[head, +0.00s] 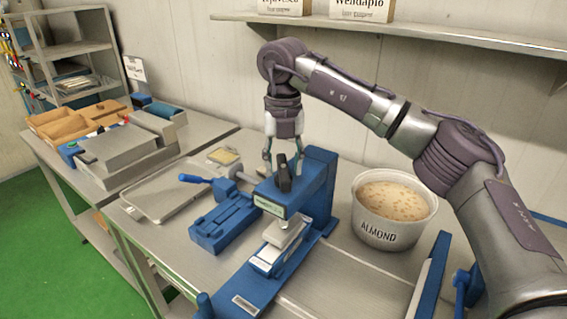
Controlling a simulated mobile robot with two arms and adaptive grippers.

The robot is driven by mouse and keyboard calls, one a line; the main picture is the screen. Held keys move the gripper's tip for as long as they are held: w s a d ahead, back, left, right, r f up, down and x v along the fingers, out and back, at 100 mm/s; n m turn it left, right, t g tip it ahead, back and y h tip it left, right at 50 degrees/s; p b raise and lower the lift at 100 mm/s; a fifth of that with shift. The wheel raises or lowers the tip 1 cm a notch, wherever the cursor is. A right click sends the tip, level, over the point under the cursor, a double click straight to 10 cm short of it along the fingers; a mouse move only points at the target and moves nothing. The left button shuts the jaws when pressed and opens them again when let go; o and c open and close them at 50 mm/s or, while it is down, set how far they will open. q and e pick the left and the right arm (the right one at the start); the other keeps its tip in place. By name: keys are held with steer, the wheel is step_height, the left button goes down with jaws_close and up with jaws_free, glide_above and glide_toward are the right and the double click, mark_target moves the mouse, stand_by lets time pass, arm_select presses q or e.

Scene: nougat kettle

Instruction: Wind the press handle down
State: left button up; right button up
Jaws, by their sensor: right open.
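The blue press (319,195) stands on the metal bench in the middle of the head view. A black upright handle (284,176) sits on top of its head. A pale block (285,232) lies under the press head on its blue base. My right gripper (283,165) points down over the press top, fingers open, at the black handle's upper end. Whether the fingers touch the handle I cannot tell. My left gripper is out of view.
A white tub marked ALMOND (392,221) stands right of the press. A blue fixture (223,222) and a metal tray (166,188) lie to the left. A blue-handled tool (197,179) rests near the tray. A shelf (400,31) with boxes runs along the wall.

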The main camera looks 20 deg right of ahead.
mark_target(283, 166)
step_height(283, 166, up, 12)
stand_by(0.4)
